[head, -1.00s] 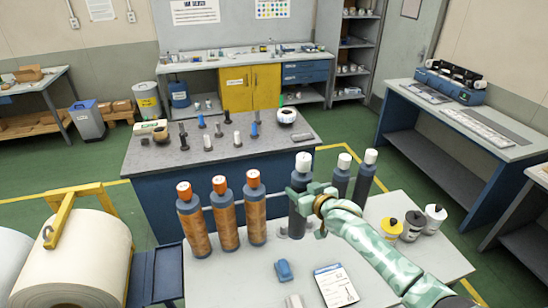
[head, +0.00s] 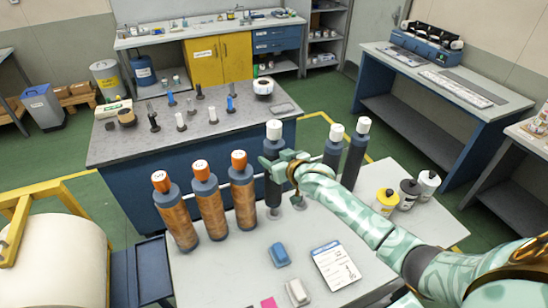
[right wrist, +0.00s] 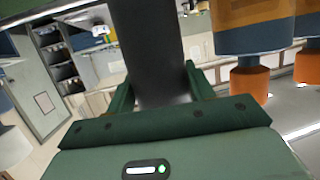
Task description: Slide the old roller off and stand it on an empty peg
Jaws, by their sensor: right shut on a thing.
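My right gripper (head: 276,164), mint green, is shut on a dark roller (head: 274,188) with a white cap. It holds the roller upright over the near table, at the right end of the row of orange-capped rollers. In the right wrist view the dark roller (right wrist: 152,45) runs between the green fingers. A grey base (head: 276,213) shows at the roller's foot; I cannot tell whether the roller rests on it or hangs just above. An empty peg (head: 298,203) shows just to its right. My left gripper is not in view.
Three orange-brown rollers (head: 210,212) stand to the left, and two dark white-capped rollers (head: 332,152) stand to the right.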

